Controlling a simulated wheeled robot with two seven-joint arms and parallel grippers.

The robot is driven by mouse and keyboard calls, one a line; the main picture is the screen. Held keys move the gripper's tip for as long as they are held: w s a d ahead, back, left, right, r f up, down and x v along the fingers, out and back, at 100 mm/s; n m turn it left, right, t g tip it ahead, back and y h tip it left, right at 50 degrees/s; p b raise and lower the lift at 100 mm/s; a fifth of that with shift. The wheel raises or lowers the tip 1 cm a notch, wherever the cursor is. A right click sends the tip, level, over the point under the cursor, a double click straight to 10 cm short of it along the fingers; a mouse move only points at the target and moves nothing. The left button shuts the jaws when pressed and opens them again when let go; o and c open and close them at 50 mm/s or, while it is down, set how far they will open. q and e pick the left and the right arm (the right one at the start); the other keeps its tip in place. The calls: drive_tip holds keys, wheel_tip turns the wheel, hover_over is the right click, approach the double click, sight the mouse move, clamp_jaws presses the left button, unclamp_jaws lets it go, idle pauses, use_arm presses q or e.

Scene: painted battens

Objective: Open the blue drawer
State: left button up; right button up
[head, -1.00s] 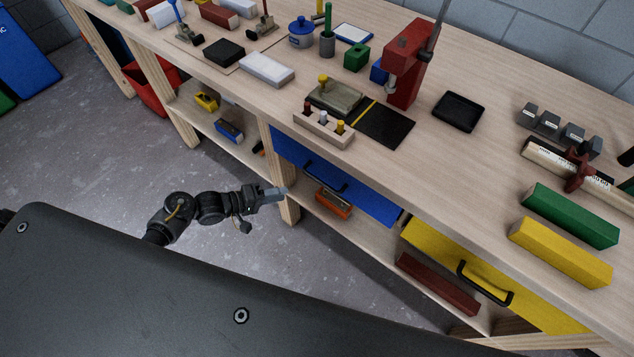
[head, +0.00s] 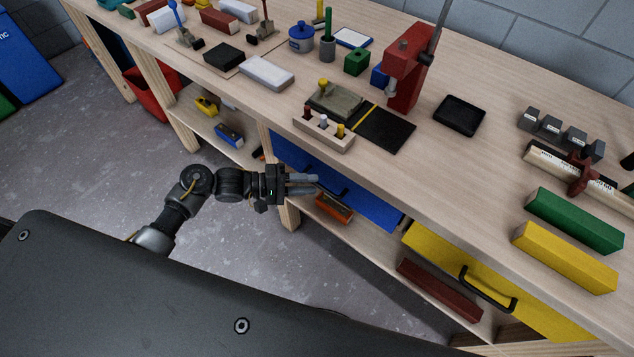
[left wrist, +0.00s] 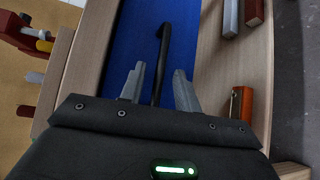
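The blue drawer (head: 372,207) sits under the bench top, its front appearing flush with the bench frame. It also fills the upper middle of the left wrist view (left wrist: 128,45). Its black bar handle (left wrist: 164,50) runs lengthwise between the fingers of my left gripper (left wrist: 159,74). The fingers are open, with a visible gap on each side of the handle. In the head view my left gripper (head: 316,182) is at the drawer's left part, its fingertips covering part of the handle. My right gripper is not in view.
A yellow drawer (head: 435,255) with a black handle is to the right. An orange block (head: 334,209) and a dark red batten (head: 439,290) lie on the shelf below. The bench top (head: 470,165) above holds several tools and battens. Floor in front is clear.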

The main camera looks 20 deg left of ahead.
sight(317, 184)
use_arm(q)
drive_tip(key=shift+x, duration=1.6)
clamp_jaws()
